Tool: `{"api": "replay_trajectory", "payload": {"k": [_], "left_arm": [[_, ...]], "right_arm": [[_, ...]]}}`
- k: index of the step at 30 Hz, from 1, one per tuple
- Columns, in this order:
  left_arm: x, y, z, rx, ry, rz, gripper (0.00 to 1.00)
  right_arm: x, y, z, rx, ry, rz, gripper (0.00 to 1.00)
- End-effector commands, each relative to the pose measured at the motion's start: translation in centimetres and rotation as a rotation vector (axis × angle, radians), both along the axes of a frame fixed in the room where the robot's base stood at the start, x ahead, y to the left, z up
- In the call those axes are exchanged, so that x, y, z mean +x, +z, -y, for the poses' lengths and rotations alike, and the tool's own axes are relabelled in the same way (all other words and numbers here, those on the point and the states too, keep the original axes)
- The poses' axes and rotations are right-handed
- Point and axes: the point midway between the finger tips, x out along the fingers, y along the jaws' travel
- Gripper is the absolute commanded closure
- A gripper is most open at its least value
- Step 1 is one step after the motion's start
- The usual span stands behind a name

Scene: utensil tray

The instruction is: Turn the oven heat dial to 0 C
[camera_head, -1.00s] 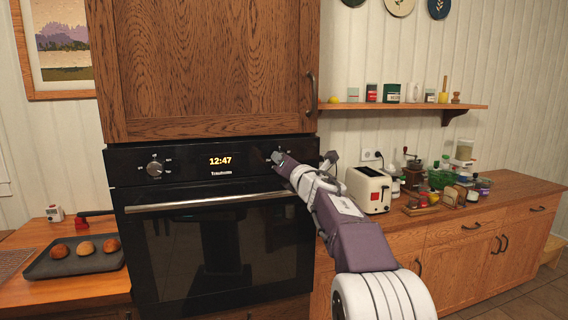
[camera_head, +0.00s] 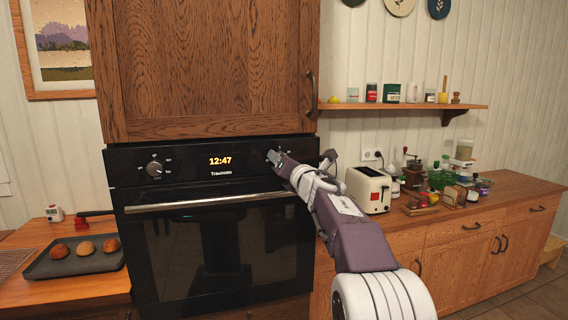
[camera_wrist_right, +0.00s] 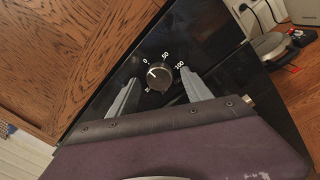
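The oven (camera_head: 220,225) has a black control panel with two dials. In the right wrist view, a round dark dial (camera_wrist_right: 159,76) has white marks reading 0, 50 and 100 around it. A small white mark on its upper left side points close to the 0, slightly to its left; I cannot tell the exact setting. My right gripper (camera_wrist_right: 160,78) is open, with one finger on each side of this dial and visible gaps. In the head view my right gripper (camera_head: 276,157) hides most of this dial. My left gripper is not in view.
Another dial (camera_head: 154,168) is on the panel's left. The oven handle (camera_head: 210,201) runs below the panel. A wooden cabinet (camera_head: 210,70) is directly above. A toaster (camera_head: 368,190) stands on the counter to the right; a tray of buns (camera_head: 75,264) is at left.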

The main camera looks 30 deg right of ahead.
Motion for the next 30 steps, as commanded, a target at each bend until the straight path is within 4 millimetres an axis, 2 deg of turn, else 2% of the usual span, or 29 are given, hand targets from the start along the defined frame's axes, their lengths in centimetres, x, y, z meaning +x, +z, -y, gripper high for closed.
{"api": "replay_trajectory", "payload": {"k": [5,13,18,30], "left_arm": [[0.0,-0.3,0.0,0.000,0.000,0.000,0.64],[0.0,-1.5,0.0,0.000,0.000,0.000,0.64],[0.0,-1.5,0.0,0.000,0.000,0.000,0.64],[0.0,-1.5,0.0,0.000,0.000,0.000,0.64]], "right_arm": [[-0.8,-0.1,-0.1,0.000,-0.001,0.002,0.42],[-6.3,-0.2,-1.0,-0.002,-0.002,0.002,0.42],[-8.6,-0.2,-1.4,0.000,-0.001,0.001,0.42],[-8.9,-0.2,-1.5,0.000,0.000,0.000,0.42]]}}
